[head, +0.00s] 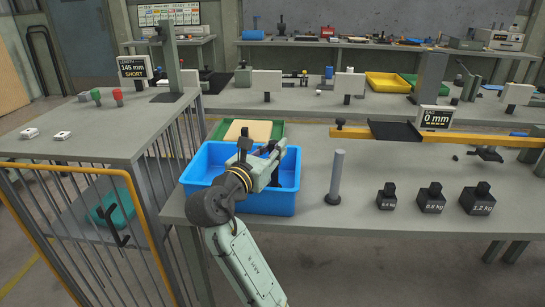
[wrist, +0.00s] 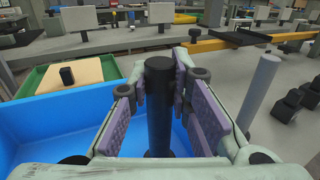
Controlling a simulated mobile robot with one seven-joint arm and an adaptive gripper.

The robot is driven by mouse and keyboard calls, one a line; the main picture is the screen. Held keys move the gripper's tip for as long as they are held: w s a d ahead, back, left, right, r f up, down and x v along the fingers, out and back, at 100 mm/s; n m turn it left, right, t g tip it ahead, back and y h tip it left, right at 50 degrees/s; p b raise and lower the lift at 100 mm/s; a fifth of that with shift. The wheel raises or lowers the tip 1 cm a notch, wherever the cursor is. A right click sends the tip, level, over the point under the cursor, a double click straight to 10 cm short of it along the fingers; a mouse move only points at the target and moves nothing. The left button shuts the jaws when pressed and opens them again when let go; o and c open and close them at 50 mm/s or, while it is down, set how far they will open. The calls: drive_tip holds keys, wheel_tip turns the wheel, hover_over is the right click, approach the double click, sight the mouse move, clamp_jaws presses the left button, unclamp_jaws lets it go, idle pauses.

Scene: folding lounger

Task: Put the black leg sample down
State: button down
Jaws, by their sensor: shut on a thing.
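The black leg sample (wrist: 158,110) is an upright dark cylinder in the wrist view. My gripper (wrist: 160,88) is shut on it, with the purple pads on either side of it. In the head view my gripper (head: 270,152) is over the blue bin (head: 240,201) on the bench, and the arm hides part of the bin. The sample's lower end shows against the blue interior in the wrist view; whether it touches the bin floor I cannot tell.
A grey post (head: 336,176) stands right of the bin. Several black weights (head: 431,198) sit further right. Behind the bin is a green tray (head: 277,130) with a tan board, bearing a small black piece (wrist: 67,75). A yellow beam (head: 385,136) crosses the bench. Bare bench lies between post and weights.

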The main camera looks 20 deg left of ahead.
drive_tip(key=shift+f, duration=1)
drive_tip(key=shift+f, duration=0.25)
drive_tip(key=c, duration=1.5)
unclamp_jaws()
drive_tip(key=shift+r, duration=0.1)
drive_tip(key=shift+r, duration=0.2)
drive_tip(key=s, duration=0.4)
drive_tip(key=s+a+b, duration=0.1)
drive_tip(key=s, duration=0.7)
drive_tip(key=shift+a, duration=0.35)
